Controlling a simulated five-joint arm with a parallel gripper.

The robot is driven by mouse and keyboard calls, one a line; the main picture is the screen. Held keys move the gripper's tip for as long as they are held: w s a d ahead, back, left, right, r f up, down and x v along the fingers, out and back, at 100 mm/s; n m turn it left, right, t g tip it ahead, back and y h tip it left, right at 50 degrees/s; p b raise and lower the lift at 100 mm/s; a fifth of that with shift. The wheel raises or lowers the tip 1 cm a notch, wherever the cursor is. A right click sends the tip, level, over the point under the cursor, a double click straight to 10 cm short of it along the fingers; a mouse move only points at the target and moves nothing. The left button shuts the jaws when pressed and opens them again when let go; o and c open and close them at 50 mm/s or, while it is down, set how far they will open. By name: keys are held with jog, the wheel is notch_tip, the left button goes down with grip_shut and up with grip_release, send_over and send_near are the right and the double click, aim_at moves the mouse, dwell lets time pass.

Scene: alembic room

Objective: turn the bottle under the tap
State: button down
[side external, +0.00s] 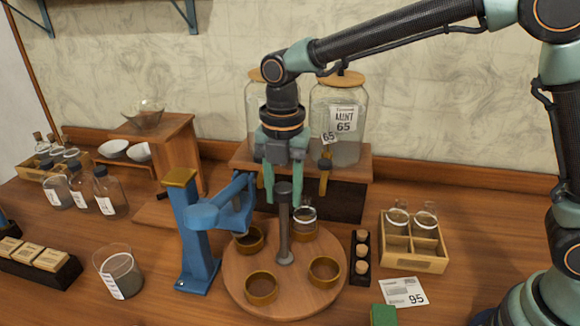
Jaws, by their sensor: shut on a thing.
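A round wooden turntable (285,308) with several brass ring holders stands on the table. A small clear glass bottle (304,219) sits upright in the back holder. The front and side holders look empty. A grey post with a dark knob (283,188) rises from the turntable. My gripper (283,193) points down with its green fingers on either side of this knob, shut on it. A tap (325,172) hangs at the front of the right large jar (338,130), labelled MINT 65. In the picture the bottle is below and slightly left of this tap; its exact alignment is unclear.
A blue press (197,240) stands close left of the turntable, its arm reaching over the edge. A cork rack (361,258) and a wooden crate (415,262) with two small bottles stand right. A beaker (120,272) is at front left. The large jars stand on a shelf behind.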

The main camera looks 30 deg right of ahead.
jog(key=shift+n, duration=0.5)
jog(key=n, duration=0.5)
jog(key=shift+n, duration=0.3)
jog(key=n, duration=0.6)
grip_release()
